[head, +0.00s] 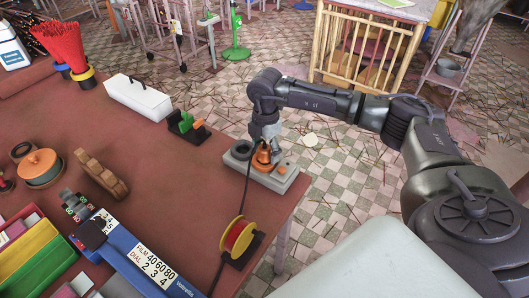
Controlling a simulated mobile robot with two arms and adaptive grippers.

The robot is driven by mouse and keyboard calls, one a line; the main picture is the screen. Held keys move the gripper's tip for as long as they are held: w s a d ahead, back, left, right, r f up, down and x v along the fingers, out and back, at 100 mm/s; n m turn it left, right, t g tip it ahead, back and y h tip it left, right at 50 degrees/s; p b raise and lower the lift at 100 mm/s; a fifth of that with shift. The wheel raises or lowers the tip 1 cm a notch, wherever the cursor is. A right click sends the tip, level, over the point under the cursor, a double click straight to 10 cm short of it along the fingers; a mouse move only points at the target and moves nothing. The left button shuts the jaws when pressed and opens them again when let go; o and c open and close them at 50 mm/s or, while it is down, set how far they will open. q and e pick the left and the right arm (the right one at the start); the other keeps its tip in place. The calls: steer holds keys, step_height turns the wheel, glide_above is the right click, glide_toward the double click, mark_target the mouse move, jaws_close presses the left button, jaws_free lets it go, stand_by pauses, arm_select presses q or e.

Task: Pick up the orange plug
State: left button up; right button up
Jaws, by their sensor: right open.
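The orange plug (263,157) stands on a grey block (279,181) near the right edge of the reddish-brown table. It is a small orange piece with a dark part at its base. My right gripper (266,143) points down right over the plug, with its fingers at the plug's top. It is open, and I cannot tell whether the fingers touch the plug. The fingers partly hide the plug's upper part. My left gripper is not in view.
A dark cable (246,184) runs past the block's left side. A red-and-yellow reel (238,236) is in front of the block. A blue device (140,262) is at the front left.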

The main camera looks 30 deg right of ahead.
steer(key=c, duration=1.2)
steer(key=shift+r, duration=0.2)
steer(key=shift+c, duration=0.3)
